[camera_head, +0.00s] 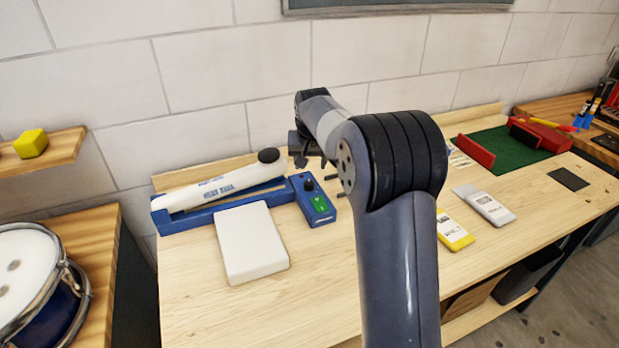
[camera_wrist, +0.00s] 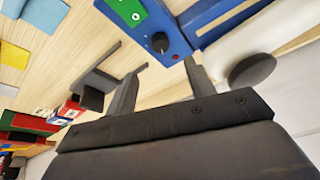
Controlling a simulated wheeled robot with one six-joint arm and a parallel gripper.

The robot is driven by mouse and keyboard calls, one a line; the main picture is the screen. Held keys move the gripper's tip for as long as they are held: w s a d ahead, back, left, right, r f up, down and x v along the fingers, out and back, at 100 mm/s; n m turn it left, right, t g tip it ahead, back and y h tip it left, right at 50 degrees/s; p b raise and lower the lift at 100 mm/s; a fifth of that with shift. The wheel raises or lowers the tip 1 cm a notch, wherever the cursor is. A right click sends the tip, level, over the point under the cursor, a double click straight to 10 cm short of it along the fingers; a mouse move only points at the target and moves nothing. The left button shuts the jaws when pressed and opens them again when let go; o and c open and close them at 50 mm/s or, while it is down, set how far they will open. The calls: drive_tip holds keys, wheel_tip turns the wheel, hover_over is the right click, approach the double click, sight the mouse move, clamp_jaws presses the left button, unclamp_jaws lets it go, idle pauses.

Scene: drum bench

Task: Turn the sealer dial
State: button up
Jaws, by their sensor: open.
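The sealer (camera_head: 172,220) is blue with a long white arm (camera_head: 215,190) ending in a round black knob (camera_head: 268,155); it lies at the back left of the bench. Its small blue control box has a green label (camera_head: 320,204) and a black dial (camera_head: 308,183). In the wrist view the dial (camera_wrist: 160,42) appears just beyond my fingertips, between the lines of the two fingers, with no contact visible. My gripper (camera_wrist: 163,66) is open and empty. In the head view my arm partly hides it behind the control box.
A white block (camera_head: 250,245) lies in front of the sealer. Yellow (camera_head: 455,238) and grey (camera_head: 490,208) packets lie to the right of my arm. A green mat (camera_head: 510,152) with red pieces is farther right. A dark bracket-like thing (camera_wrist: 97,88) shows beside my fingers.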

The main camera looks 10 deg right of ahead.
sight(309, 183)
drive_tip(key=w+f+n, duration=0.1)
drive_tip(key=f+n, duration=0.1)
drive_tip(key=f, duration=0.1)
drive_tip(key=w+f+n+y, duration=0.1)
drive_tip(key=f+n, duration=0.1)
drive_tip(key=f, duration=0.1)
drive_tip(key=w+f+n+p, duration=0.1)
drive_tip(key=w+f+n, duration=0.1)
drive_tip(key=f, duration=0.1)
drive_tip(key=shift+d+f+y, duration=0.3)
drive_tip(key=shift+d+f, duration=0.05)
drive_tip(key=shift+f, duration=0.05)
idle(0.4)
drive_tip(key=c, duration=1)
drive_tip(key=shift+o, duration=0.2)
drive_tip(key=shift+a+m+h+b, duration=0.2)
drive_tip(key=shift+m+h+b, duration=0.75)
drive_tip(key=shift+m, duration=1.75)
drive_tip(key=shift+h+p, duration=0.25)
drive_tip(key=shift+p, duration=0.05)
